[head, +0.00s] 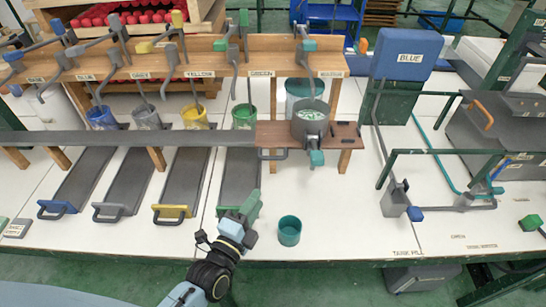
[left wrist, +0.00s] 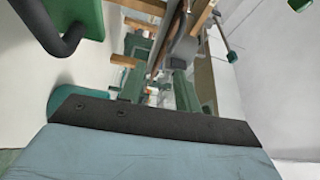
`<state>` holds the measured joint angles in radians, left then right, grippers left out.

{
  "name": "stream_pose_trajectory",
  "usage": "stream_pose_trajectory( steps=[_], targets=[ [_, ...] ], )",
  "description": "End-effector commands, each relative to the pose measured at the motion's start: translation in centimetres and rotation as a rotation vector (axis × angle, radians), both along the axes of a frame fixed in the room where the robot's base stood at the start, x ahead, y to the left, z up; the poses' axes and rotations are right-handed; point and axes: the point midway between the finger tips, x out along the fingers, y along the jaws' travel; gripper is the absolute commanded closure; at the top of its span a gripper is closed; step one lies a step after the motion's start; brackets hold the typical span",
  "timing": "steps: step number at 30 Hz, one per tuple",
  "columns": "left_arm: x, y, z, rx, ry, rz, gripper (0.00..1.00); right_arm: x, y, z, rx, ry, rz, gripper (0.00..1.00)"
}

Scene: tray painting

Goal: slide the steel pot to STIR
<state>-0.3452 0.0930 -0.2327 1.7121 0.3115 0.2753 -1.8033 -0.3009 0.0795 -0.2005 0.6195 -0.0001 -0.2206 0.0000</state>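The steel pot (head: 310,121) is a dark grey round pot with pale bits inside, upright near the right end of the wooden rack. A teal grip (head: 316,158) sticks out from its front over a brown board (head: 345,131). I cannot make out a STIR label. My left gripper (head: 248,205) is low over the front of the table, in front of and left of the pot and apart from it. It is beside the green slide's front end, where a green plate with a black handle (left wrist: 72,38) shows in the left wrist view. My right gripper is out of view.
A teal cup (head: 289,230) stands on the white table right of my left gripper. A long dark rail (head: 110,138) runs in front of the buckets. A green pipe frame (head: 440,152) stands at right.

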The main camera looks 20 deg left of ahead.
Motion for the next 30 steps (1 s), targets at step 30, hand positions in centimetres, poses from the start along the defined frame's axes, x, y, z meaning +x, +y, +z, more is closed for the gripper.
stream_pose_trajectory(
  steps=[30],
  targets=[
    [12.8,-0.8,3.1,0.118,-0.131,0.062,0.67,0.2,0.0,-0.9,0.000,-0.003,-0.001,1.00]
  ],
)
